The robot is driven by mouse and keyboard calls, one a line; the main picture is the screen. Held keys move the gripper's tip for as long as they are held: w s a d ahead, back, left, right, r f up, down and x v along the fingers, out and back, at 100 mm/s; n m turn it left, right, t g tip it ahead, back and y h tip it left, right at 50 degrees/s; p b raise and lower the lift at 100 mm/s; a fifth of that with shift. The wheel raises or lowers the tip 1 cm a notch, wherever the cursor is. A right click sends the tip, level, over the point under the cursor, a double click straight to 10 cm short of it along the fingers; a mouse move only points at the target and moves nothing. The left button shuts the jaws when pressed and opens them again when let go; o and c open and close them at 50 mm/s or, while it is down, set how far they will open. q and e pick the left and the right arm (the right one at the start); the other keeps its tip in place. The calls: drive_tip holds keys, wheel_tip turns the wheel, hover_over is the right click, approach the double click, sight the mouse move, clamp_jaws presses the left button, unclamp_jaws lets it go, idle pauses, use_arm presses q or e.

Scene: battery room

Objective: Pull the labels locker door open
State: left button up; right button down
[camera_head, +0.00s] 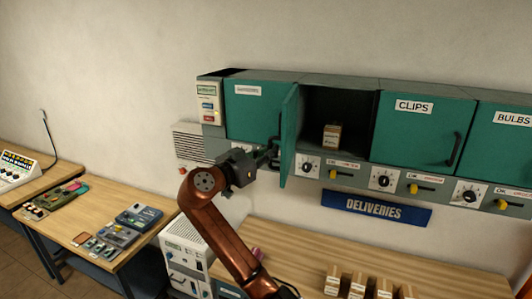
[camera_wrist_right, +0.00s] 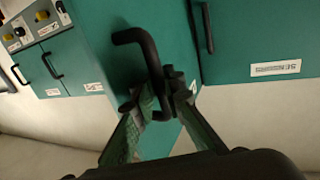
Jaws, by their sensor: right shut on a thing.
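A teal locker door (camera_head: 289,138) stands swung well out from its locker, showing a dark open compartment (camera_head: 355,115) with a small cardboard box (camera_head: 332,136) inside. No readable label shows on this door. My right gripper (camera_head: 272,155) is at the door's outer face, on the left in the head view. In the right wrist view, the fingertips (camera_wrist_right: 165,104) are closed around the lower part of the black bar handle (camera_wrist_right: 140,42) on the teal door (camera_wrist_right: 105,40). My left gripper is not in view.
A shut locker (camera_head: 250,115) is left of the open one; CLIPS (camera_head: 415,125) and BULBS (camera_head: 505,140) lockers are right. Dials and yellow knobs run below, above a DELIVERIES sign (camera_head: 375,208). A wooden bench (camera_head: 300,240) with several small boxes is beneath.

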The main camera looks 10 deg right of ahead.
drive_tip(key=shift+a+f, duration=0.15)
drive_tip(key=shift+a, duration=0.05)
drive_tip(key=c, duration=2.4)
unclamp_jaws()
drive_tip(key=shift+s, duration=0.1)
drive_tip(key=shift+o, duration=0.4)
drive_tip(key=shift+s+a+r, duration=0.15)
drive_tip(key=shift+a+r, duration=0.05)
drive_tip(key=v, duration=1.2)
